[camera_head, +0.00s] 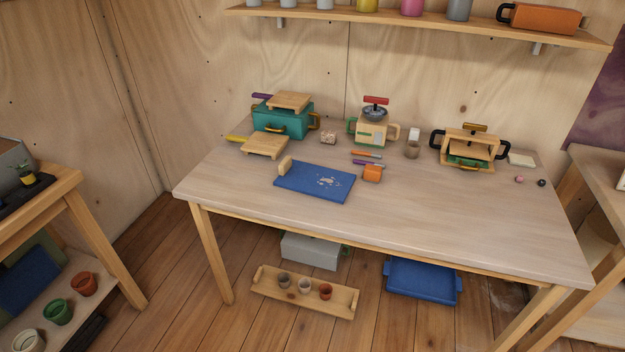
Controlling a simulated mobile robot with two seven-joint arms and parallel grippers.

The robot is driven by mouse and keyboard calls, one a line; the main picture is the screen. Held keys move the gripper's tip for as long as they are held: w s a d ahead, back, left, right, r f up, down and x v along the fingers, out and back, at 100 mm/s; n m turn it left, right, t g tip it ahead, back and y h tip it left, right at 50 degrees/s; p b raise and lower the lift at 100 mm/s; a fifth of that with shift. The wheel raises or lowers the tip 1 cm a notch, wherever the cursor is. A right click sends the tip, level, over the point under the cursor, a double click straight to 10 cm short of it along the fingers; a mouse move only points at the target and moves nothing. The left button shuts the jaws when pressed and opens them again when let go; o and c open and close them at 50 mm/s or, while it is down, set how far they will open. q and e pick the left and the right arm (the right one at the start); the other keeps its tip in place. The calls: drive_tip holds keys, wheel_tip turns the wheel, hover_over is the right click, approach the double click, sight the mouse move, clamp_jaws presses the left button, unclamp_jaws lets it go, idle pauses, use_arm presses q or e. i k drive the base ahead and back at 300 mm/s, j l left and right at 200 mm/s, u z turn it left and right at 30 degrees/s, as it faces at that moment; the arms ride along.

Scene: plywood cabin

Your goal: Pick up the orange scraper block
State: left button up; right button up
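The orange scraper block (372,174) is a small orange block on the wooden table (440,215), just right of the blue board (300,181). Its top looks lighter, and nothing covers it. A purple-handled tool and other thin coloured tools (366,155) lie just behind it. Neither of my grippers shows in the head view.
A teal box (283,122), a cream grinder-like device (371,131) and a wooden press (468,148) stand along the table's back. A wooden block stands on the blue board's left end. The table's front and right middle are clear. A shelf (430,21) hangs above.

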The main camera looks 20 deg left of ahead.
sight(372, 173)
drive_tip(key=i+j, duration=0.6)
drive_tip(key=j, duration=0.15)
drive_tip(key=i+j, duration=0.55)
drive_tip(key=j, duration=0.2)
